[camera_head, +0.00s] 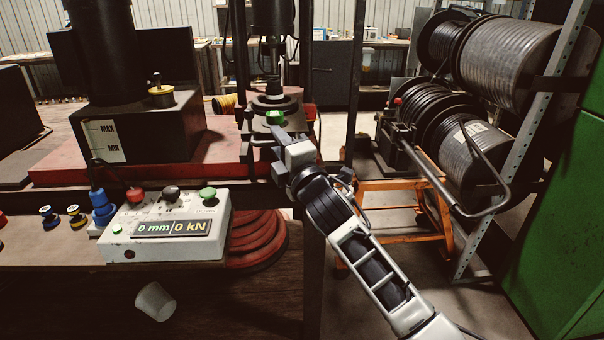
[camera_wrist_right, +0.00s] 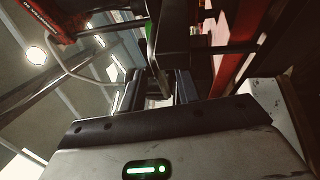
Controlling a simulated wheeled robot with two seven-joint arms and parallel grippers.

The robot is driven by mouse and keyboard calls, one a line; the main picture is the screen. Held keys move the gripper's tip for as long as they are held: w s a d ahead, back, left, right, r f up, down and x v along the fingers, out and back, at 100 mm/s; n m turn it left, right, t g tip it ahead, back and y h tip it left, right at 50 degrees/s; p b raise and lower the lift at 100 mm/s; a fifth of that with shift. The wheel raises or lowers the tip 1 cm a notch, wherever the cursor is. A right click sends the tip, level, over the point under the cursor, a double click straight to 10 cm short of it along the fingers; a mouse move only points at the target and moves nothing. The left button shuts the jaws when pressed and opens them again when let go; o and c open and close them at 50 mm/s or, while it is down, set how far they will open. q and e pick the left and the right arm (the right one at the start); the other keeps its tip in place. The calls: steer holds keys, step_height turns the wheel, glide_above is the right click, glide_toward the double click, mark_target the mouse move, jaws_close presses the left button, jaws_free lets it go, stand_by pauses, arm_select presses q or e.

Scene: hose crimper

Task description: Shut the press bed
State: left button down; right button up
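The press stands behind the bench, with a dark ram (camera_head: 272,20) hanging between upright posts. Below it is the press bed (camera_head: 287,104), a dark plate with a round die-like piece on top. A green part (camera_head: 275,117) sits at its front edge. My right gripper (camera_head: 281,138) reaches up from the lower right to just in front of the bed, by the green part. In the wrist view its dark fingers (camera_wrist_right: 160,88) are close around or beside a grey metal bar (camera_wrist_right: 168,45); whether they grip it cannot be told. My left gripper is out of view.
A white control box (camera_head: 165,225) reading 0 mm and 0 kN stands on the bench at left, with a white cup (camera_head: 155,301) below. Coiled red hose (camera_head: 258,240) lies beside it. An orange stand (camera_head: 400,235) and hose reels (camera_head: 490,60) are at right.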

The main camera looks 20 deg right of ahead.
steer(key=b+v, duration=0.1)
steer(key=v, duration=1.2)
steer(key=shift+b, duration=0.35)
